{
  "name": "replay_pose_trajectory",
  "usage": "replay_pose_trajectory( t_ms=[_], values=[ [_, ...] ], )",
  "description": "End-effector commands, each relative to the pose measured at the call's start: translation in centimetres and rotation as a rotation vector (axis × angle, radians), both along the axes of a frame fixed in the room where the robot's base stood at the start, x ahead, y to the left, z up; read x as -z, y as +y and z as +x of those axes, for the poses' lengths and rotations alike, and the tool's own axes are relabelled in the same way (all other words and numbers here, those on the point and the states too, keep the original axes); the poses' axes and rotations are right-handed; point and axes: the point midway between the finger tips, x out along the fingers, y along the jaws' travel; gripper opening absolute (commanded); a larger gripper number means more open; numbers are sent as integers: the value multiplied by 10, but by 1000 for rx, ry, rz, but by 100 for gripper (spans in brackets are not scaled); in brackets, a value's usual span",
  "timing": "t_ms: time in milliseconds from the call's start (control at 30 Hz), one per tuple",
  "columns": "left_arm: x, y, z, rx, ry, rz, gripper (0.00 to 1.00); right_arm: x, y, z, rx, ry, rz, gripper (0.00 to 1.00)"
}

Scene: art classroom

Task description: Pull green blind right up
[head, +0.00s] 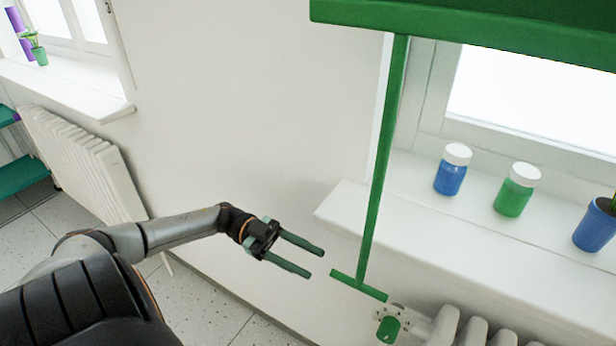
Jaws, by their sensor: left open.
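The green blind (480,22) spans the top right of the head view, in front of a window. A long green pull rod (381,165) hangs from its left end and ends in a short crossbar handle (358,286). My left gripper (317,262) is open and empty, its two fingers pointing right toward the lower part of the rod. A small gap shows between the fingertips and the handle in the picture; the distance in depth is hard to tell. My right gripper is not in view.
A white window sill (450,250) holds a blue jar (450,178), a green jar (513,198) and a blue plant pot (594,228). A radiator with a green valve knob (388,329) is below. Another radiator (85,165) stands left. Bare wall lies between.

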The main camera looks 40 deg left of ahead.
Motion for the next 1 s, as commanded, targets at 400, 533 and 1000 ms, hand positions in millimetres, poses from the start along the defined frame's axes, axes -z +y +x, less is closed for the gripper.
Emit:
replay_pose_trajectory(
  t_ms=[400, 533, 1000],
  values=[
    [40, 1, -6, -8, 248, -405, 50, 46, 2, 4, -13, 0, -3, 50],
    [37, 1, -7, 0, 285, -475, 50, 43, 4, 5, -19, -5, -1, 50],
    [2, -71, 16, 2, 285, -480, 50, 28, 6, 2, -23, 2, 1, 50]
  ],
)
